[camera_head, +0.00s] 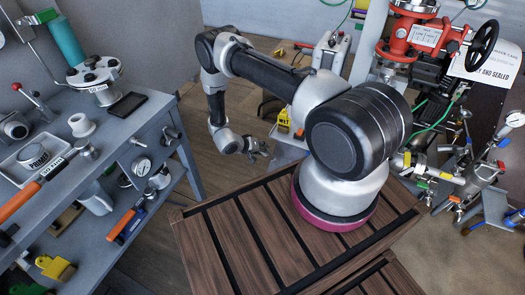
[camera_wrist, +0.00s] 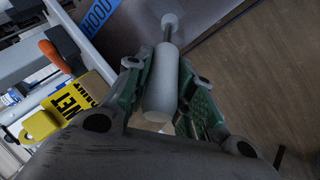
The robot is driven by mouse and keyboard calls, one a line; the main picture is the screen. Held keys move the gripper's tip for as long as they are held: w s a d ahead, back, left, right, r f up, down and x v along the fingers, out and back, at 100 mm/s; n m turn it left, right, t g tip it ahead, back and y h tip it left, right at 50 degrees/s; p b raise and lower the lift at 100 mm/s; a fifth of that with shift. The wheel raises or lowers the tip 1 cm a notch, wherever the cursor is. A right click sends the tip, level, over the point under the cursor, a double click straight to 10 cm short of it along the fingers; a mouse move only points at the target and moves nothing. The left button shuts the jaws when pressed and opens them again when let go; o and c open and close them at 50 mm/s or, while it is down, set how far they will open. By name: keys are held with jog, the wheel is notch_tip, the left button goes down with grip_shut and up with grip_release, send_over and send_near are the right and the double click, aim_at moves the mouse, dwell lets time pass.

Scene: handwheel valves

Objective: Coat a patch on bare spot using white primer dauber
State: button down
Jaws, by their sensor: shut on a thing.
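My gripper (camera_head: 258,150) hangs low over the floor between the workbench and the red valve. In the wrist view my gripper (camera_wrist: 161,72) is shut on the white primer dauber (camera_wrist: 161,98). The dauber has a pale cylindrical handle, a thin dark stem and a white round tip (camera_wrist: 170,21) pointing away from the palm. An open pot labelled primer (camera_head: 36,157) sits in a tray on the workbench at left. I cannot make out the bare spot in either view.
The grey workbench (camera_head: 130,136) holds gauges, fittings and tools. A red valve (camera_head: 415,38) with a black handwheel (camera_head: 482,45) and several pipe fittings stand at right. In the wrist view, a yellow tag (camera_wrist: 70,101) and blue tape (camera_wrist: 100,15) lie left of the gripper. Bare floor (camera_wrist: 255,70) shows at right.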

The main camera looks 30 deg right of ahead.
jog(key=shift+d+f, duration=0.25)
jog(key=shift+f, duration=0.45)
jog(key=shift+w+d+f, duration=0.35)
jog(key=shift+d+f, duration=0.15)
jog(key=shift+f, duration=0.15)
jog(key=shift+w+d+f, duration=0.4)
jog(key=shift+d+f, duration=0.05)
jog(key=shift+f, duration=0.2)
jog(key=shift+w+d+f, duration=0.35)
jog(key=shift+d+f, duration=0.15)
jog(key=shift+f, duration=0.15)
jog(key=shift+w+d+f, duration=0.25)
jog(key=shift+d+f, duration=0.1)
jog(key=shift+f, duration=0.15)
jog(key=s+d, duration=0.4)
jog(key=s, duration=0.2)
jog(key=shift+d, duration=0.3)
jog(key=w+a, duration=0.4)
jog(key=w, duration=0.2)
jog(key=shift+a, duration=0.3)
